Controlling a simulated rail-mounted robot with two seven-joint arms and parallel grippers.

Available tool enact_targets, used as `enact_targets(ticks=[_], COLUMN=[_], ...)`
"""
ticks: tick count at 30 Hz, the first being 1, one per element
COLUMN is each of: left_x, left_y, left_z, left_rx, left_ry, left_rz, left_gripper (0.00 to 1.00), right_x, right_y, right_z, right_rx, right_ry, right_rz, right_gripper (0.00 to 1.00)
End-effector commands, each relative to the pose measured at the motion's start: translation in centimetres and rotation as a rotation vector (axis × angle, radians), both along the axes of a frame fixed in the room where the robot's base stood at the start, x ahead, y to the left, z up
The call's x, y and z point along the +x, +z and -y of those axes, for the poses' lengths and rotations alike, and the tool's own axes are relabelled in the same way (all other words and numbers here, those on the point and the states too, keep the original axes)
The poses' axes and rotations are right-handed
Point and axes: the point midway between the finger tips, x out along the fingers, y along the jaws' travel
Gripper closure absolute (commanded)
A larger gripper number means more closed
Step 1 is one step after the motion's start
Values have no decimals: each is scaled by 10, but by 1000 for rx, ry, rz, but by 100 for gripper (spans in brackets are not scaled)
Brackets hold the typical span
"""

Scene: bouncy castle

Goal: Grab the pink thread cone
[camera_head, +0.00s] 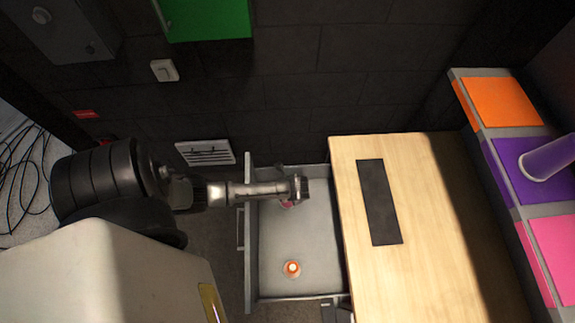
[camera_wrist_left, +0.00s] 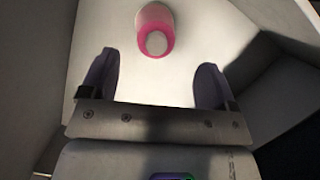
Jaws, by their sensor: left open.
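The pink thread cone (camera_wrist_left: 155,31) stands in the open grey drawer, ahead of my left gripper (camera_wrist_left: 155,72) in the left wrist view. The gripper's two fingers are apart with nothing between them, and the cone lies beyond the fingertips, roughly centred. In the head view my left gripper (camera_head: 298,190) is over the back part of the drawer and hides most of the pink cone (camera_head: 287,204). My right gripper is not in view.
The drawer (camera_head: 300,240) also holds an orange thread cone (camera_head: 291,268) nearer its front end in the picture. A wooden table top (camera_head: 430,240) with a dark panel (camera_head: 378,202) adjoins the drawer on the right. A dark wall stands behind.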

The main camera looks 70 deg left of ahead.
Motion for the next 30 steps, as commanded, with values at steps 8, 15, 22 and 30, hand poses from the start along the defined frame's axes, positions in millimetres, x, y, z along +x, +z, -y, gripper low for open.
enact_targets(ticks=[8, 15, 22, 30], left_x=[0, -5, -5, -5], left_y=[-16, -43, -62, -63], left_z=[-4, -13, -20, -20], left_rx=[-1, -2, -1, -1], left_ry=[1, 3, 1, 0], left_rz=[1, 0, 1, 2], left_gripper=[18, 18, 18, 18], right_x=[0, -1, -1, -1], right_y=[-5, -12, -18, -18], right_z=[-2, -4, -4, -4], right_rx=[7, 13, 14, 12], right_ry=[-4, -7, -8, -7], right_rz=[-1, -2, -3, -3], right_gripper=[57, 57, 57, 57])
